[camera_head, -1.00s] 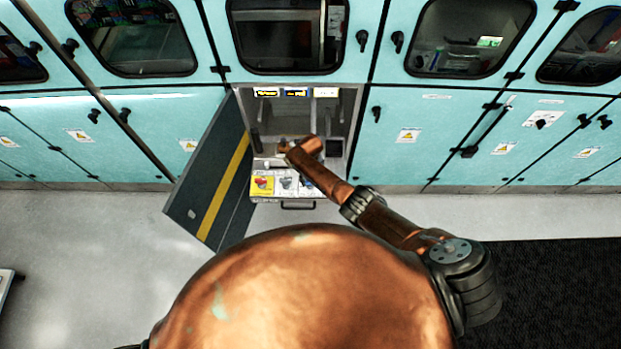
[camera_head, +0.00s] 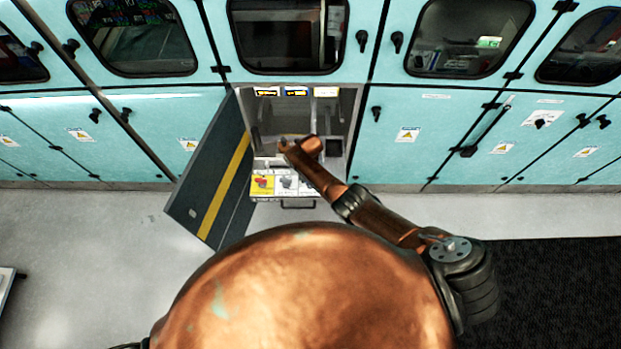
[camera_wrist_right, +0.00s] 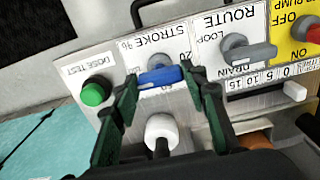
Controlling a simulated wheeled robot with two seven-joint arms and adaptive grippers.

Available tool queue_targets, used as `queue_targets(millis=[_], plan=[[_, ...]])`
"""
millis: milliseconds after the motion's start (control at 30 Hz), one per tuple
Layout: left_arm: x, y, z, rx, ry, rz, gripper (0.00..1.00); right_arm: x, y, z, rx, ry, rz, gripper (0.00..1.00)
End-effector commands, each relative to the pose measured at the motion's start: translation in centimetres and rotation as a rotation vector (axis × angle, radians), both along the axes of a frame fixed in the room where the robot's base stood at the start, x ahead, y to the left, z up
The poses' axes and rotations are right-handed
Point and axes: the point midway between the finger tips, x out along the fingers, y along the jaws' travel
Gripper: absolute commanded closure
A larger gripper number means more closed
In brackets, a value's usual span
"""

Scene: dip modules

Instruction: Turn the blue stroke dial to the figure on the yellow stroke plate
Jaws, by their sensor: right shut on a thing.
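The blue stroke dial (camera_wrist_right: 162,76) sits on a light panel marked "STROKE %" in the right wrist view. My right gripper (camera_wrist_right: 160,80) has its two green fingers on either side of the dial and is shut on it. In the head view my right gripper (camera_head: 284,147) reaches into the open cabinet bay, and the dial is too small to make out. Small plates with yellow on them, one dark (camera_head: 267,92) and one blue (camera_head: 296,92), line the bay's top; their figures are not legible, and I cannot tell which is the stroke plate. My left gripper is not in view.
Around the dial are a green dose test button (camera_wrist_right: 94,92), a white knob (camera_wrist_right: 161,131), a grey route lever (camera_wrist_right: 247,52), a slider (camera_wrist_right: 294,91) and a red pump knob (camera_wrist_right: 314,34). The open cabinet door (camera_head: 212,175) stands left of the bay.

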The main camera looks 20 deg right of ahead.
Motion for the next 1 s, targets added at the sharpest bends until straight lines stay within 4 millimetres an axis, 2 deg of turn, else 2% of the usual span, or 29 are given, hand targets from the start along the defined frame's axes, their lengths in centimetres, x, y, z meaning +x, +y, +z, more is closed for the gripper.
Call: queue_targets(millis=[233, 267, 500, 833, 1000], plan=[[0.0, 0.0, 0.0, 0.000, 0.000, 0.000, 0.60, 0.1, 0.0, 0.0, 0.001, -0.001, -0.003, 0.84], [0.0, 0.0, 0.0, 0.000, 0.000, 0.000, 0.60, 0.1, 0.0, 0.0, 0.002, -0.002, -0.003, 0.58], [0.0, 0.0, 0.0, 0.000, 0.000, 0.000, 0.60, 0.0, 0.0, 0.0, 0.001, 0.000, -0.001, 0.42], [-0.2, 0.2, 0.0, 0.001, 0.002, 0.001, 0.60, 0.1, 0.0, 0.2, 0.002, -0.001, 0.000, 0.42], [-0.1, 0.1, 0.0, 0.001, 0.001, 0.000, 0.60, 0.1, 0.2, 1.2, 0.005, 0.000, 0.000, 0.42]])
